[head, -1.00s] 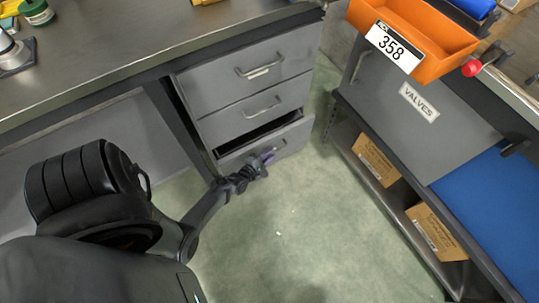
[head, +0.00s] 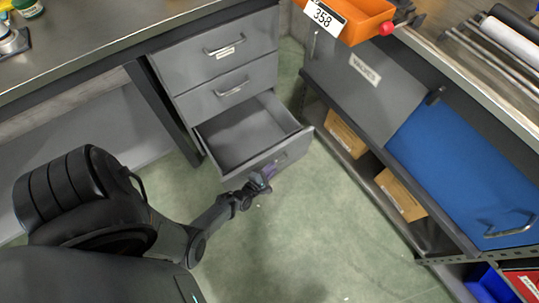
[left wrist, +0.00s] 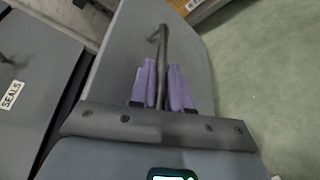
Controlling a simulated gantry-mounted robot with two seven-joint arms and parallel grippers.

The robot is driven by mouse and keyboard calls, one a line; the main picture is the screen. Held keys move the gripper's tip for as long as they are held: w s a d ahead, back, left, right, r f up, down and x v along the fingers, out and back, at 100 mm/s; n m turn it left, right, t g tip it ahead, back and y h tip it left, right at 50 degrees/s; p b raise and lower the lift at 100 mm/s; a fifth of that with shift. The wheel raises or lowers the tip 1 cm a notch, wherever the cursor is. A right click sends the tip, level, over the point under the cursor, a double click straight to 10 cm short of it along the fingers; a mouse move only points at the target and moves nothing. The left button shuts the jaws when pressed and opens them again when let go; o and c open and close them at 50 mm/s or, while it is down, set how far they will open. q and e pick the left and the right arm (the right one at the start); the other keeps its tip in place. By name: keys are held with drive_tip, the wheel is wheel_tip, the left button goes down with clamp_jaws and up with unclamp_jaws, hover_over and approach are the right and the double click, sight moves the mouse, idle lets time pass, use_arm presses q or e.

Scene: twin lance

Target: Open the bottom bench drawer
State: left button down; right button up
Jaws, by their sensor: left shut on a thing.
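The bottom bench drawer (head: 240,139) is pulled well out of the grey drawer unit, and its inside looks empty. My left gripper (head: 262,180) is at the front of this drawer in the head view. In the left wrist view its purple fingers (left wrist: 164,84) are shut on the bar handle (left wrist: 161,45) of the drawer front (left wrist: 188,60). The two drawers above, the top drawer (head: 205,62) and the middle drawer (head: 215,98), are shut. My right gripper is not in view.
A shelf unit with a grey VALVES door (head: 350,90) and a blue door (head: 460,165) stands at the right, with cardboard boxes (head: 400,195) on its lower shelf. The green floor (head: 290,235) before the drawer is clear.

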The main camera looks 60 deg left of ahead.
use_arm(q)
drive_tip(key=shift+d, duration=0.4)
drive_tip(key=c, duration=1.4)
unclamp_jaws()
drive_tip(key=shift+a, duration=0.1)
drive_tip(key=shift+c, duration=0.2)
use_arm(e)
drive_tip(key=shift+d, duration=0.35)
use_arm(q)
drive_tip(key=p+v, duration=0.4)
drive_tip(key=v, duration=0.7)
drive_tip(key=shift+p, duration=0.3)
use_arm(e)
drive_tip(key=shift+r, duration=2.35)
